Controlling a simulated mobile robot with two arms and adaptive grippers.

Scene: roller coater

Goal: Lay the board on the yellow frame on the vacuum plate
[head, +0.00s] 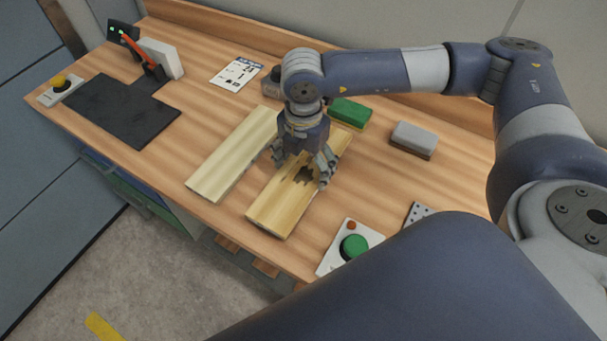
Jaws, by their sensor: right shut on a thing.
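A long pale wooden board (270,215) with a dark patch lies lengthwise under my right gripper (301,168). The gripper points down from above, and its fingers are shut on the board across its width, one at each long edge. The board is at or close to the tabletop; I cannot tell whether it is lifted. A second, paler board (228,160) lies parallel to its left. I cannot make out a yellow frame. A perforated grey plate (416,212) shows only a corner at the right, the rest hidden behind my arm; I cannot tell if it is the vacuum plate. My left gripper is not in view.
The wooden table (200,110) also bears a dark flat mat (120,112), a green block (349,113), a grey block (413,139), a printed card (237,74) and a box with a green button (353,246). A yellow-knobbed box (59,87) sits far left.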

